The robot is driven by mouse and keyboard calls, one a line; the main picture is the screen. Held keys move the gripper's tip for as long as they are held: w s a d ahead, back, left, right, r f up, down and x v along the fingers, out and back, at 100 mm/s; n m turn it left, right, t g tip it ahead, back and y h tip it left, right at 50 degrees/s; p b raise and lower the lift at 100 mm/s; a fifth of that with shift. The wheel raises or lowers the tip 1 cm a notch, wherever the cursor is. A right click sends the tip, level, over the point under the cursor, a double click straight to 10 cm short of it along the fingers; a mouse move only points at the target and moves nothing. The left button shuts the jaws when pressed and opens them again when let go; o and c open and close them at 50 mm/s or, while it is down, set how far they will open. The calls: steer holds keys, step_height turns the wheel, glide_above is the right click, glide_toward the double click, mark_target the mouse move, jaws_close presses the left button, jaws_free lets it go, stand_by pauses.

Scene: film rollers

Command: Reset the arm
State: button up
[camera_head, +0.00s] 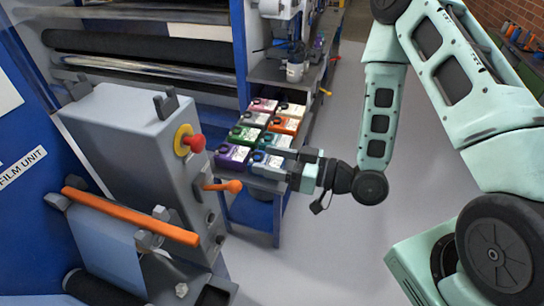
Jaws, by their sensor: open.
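My arm (375,130) comes in from the right, bent at its elbow near the top of the view. It reaches down and left. My gripper (279,162) points left, at the near right corner of a group of coloured boxes. It is open. Its fingers are at or just above a blue-labelled box (262,158); I cannot tell whether they touch it. A purple box (231,157) sits just left of it.
The boxes rest on a blue-framed stand (257,211). A grey machine housing (125,140) with a red knob (196,143) and orange lever (224,186) stands left of my gripper. Dark rollers (140,46) are behind. Open grey floor (330,255) lies right of the stand.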

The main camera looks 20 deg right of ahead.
stand_by(0.3)
steer(key=a+f+n+g+h+b, duration=0.3)
steer(key=f+g+h+b, duration=0.3)
steer(key=f+h+b, duration=0.3)
steer(key=s+d+m+g+h+b, duration=0.1)
steer(key=s+m+g+h+b, duration=0.2)
steer(key=s+b, duration=0.6)
steer(key=s+g+h, duration=0.1)
steer(key=s+g, duration=0.1)
steer(key=s, duration=0.8)
steer(key=shift+d+r+h+b, duration=0.2)
steer(key=shift+d+h+b, duration=0.05)
steer(key=shift+h+b, duration=0.05)
